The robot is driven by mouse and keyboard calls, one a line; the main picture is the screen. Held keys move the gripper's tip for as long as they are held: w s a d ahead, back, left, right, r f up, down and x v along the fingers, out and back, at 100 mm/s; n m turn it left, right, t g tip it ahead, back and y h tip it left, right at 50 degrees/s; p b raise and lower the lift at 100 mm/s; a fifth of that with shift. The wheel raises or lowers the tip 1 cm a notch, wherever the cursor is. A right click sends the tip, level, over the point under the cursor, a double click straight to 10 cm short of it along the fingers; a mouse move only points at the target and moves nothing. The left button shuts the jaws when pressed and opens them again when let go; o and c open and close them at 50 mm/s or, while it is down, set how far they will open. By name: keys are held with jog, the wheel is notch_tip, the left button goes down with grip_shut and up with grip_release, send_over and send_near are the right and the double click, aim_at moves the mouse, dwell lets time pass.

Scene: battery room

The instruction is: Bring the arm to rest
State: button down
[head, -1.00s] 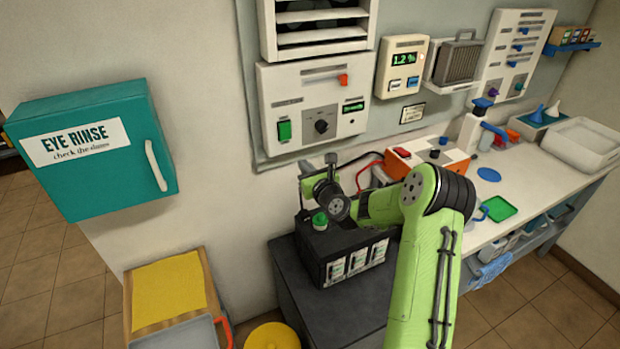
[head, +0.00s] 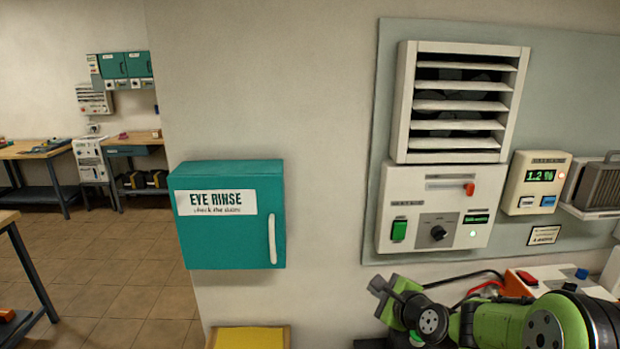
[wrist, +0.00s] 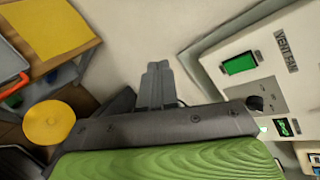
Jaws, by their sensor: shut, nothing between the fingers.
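My gripper (wrist: 157,85) shows in the wrist view with its two grey fingers together and nothing between them. The pale wall lies beyond its tips. In the head view my green arm is at the lower right, below the vent fan panel (head: 436,208), with its wrist end turned to the left. The fingers are hard to make out there. I cannot tell from the head view how far the arm is from the wall.
The teal eye rinse cabinet (head: 228,228) hangs on the wall, its door shut. A yellow surface (head: 250,338) lies below it. A yellow round lid (wrist: 55,123) shows in the wrist view. Open tiled floor (head: 110,270) and workbenches lie at the left.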

jog(key=s+a+r+n+g+h, duration=0.1)
jog(key=s+a+r+n+g, duration=0.15)
jog(key=s+n, duration=0.45)
jog(key=s+a+r+n+g+h, duration=0.1)
jog(key=s+a+r+n+g, duration=0.15)
jog(key=s+n, duration=0.45)
jog(key=s+d+n+g+h, duration=0.2)
jog(key=s+n, duration=0.5)
jog(key=s, duration=1.3)
jog(key=shift+s+d+n, duration=0.3)
jog(key=shift+s+n, duration=0.05)
jog(key=shift+n, duration=0.05)
